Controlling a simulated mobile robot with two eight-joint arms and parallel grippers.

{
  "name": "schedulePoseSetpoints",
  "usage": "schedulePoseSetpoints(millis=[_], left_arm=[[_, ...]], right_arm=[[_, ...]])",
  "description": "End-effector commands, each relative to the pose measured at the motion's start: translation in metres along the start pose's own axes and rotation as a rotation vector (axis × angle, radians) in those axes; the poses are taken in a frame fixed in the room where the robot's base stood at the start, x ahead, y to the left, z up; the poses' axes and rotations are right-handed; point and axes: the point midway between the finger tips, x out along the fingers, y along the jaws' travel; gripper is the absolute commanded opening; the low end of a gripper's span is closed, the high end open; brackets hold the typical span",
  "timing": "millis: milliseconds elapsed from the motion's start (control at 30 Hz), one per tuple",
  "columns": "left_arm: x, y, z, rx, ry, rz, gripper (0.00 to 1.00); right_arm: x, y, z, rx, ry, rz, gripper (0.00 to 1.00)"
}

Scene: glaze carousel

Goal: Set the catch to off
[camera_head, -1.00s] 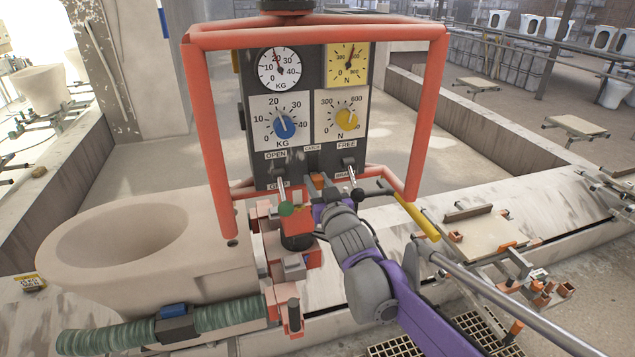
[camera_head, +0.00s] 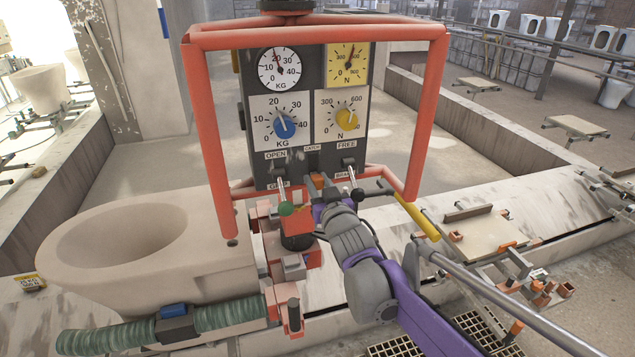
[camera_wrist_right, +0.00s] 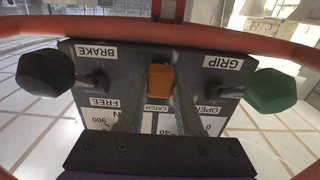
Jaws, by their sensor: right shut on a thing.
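The catch (camera_head: 317,181) is a small orange knob at the lower middle of the dark control panel (camera_head: 308,158), between two levers. In the right wrist view the catch (camera_wrist_right: 161,79) stands above an upside-down CATCH label. My right gripper (camera_head: 320,188) reaches in from the lower right and is shut on the catch. Its fingers (camera_wrist_right: 160,92) lie on either side of the orange knob. The catch's off and on marks cannot be read. My left gripper is not in view.
A green-knobbed lever (camera_wrist_right: 272,90) by GRIP/OPEN and a black-knobbed lever (camera_wrist_right: 45,74) by BRAKE/FREE flank my right gripper closely. A red tube frame (camera_head: 427,110) surrounds the panel. A beige toilet bowl (camera_head: 150,250) stands at left. Dials sit above.

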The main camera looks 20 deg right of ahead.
Motion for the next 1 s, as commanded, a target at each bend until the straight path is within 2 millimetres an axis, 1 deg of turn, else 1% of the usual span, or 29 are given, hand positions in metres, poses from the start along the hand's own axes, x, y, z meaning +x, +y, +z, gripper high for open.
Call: schedulePoseSetpoints(millis=[167,267,400,433,500,733,767,900,1000], left_arm=[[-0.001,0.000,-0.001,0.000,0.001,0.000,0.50],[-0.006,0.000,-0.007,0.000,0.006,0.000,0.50],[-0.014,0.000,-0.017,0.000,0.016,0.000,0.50],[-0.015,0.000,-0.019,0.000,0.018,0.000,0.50],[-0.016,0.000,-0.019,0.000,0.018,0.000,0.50],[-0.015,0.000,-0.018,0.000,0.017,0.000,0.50],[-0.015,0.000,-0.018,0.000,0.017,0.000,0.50],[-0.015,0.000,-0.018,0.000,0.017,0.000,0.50],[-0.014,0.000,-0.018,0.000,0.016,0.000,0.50]], right_arm=[[0.000,0.000,-0.003,0.000,0.001,0.000,0.00],[0.001,0.000,-0.016,0.000,0.002,0.000,0.00],[0.001,0.000,-0.041,0.000,0.003,0.000,0.00],[0.001,0.000,-0.045,-0.001,0.003,0.000,0.00],[0.001,0.000,-0.047,0.000,0.002,0.000,0.00],[0.001,0.000,-0.046,0.000,0.005,-0.001,0.00],[0.001,0.000,-0.046,0.000,0.005,-0.001,0.40],[0.000,0.000,-0.046,0.000,0.003,-0.001,0.65],[0.000,0.000,-0.045,0.000,0.002,-0.001,0.65]])
